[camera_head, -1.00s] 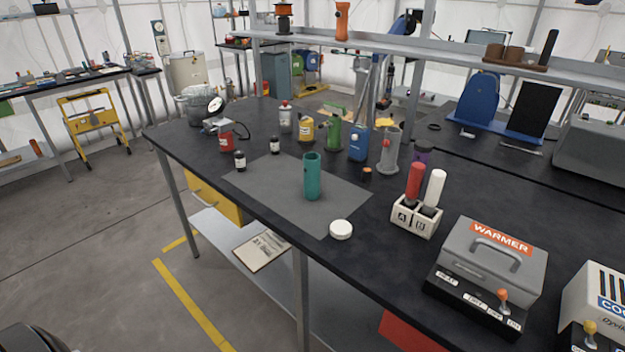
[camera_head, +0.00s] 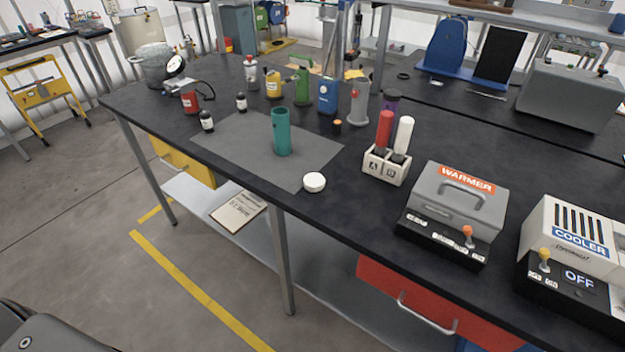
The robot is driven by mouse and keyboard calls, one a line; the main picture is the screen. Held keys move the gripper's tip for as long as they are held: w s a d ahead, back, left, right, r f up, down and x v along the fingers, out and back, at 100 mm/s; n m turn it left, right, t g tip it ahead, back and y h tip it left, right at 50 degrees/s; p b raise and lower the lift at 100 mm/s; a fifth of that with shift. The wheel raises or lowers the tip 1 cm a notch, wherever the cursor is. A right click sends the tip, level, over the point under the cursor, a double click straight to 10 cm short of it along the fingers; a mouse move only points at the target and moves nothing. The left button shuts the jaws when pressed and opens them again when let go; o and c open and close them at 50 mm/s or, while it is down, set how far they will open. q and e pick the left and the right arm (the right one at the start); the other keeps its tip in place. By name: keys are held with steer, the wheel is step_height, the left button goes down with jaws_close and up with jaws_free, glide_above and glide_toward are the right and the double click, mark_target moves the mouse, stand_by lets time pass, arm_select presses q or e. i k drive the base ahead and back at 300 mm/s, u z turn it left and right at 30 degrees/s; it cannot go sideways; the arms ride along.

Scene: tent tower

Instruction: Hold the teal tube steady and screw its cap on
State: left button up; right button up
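The teal tube (camera_head: 282,132) stands upright on a grey mat (camera_head: 235,148) on the dark workbench. Its top looks open, with no cap on it. A round white cap (camera_head: 314,182) lies on the bench at the mat's front right corner, apart from the tube. Neither of my grippers shows in the head view. Nothing touches the tube or the cap.
A rack with red and white tubes (camera_head: 386,165), a grey warmer box (camera_head: 455,205) and a cooler (camera_head: 572,240) stand to the right. Several bottles, including a blue one (camera_head: 327,97), stand behind the mat. The mat around the tube is clear.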

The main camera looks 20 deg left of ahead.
mark_target(282, 132)
steer(key=k, duration=1.35)
steer(key=z, duration=0.2)
steer(key=i, duration=0.6)
steer(key=z, duration=0.4)
